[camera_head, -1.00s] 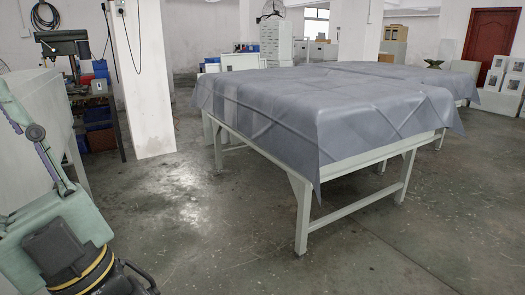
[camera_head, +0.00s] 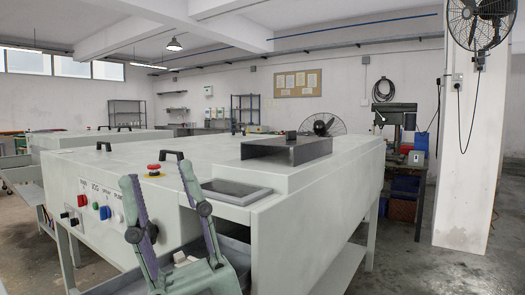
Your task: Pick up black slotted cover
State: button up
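My gripper (camera_head: 158,170) is at the lower middle of the picture, pointing up. Its two grey-green fingers with purple links stand well apart, and nothing shows held between them. The gripper is in front of the machine's control side, to the left of the cover. Its depth relative to the cover is hard to judge.
A red emergency button (camera_head: 154,168) and black handles stand on the machine top. A dark-framed panel (camera_head: 235,191) is set at its front. A drill press (camera_head: 396,118) and a white pillar (camera_head: 467,160) stand at right. Floor (camera_head: 410,260) at lower right is clear.

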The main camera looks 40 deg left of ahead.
aim_at(306, 149)
jog(key=i+l+u, duration=0.15)
jog(key=u, duration=0.25)
jog(key=i+l+u, duration=0.1)
jog(key=l+u, duration=0.15)
jog(key=u, duration=0.15)
jog(key=l+u, duration=0.25)
jog(key=u, duration=0.15)
jog(key=i, duration=0.05)
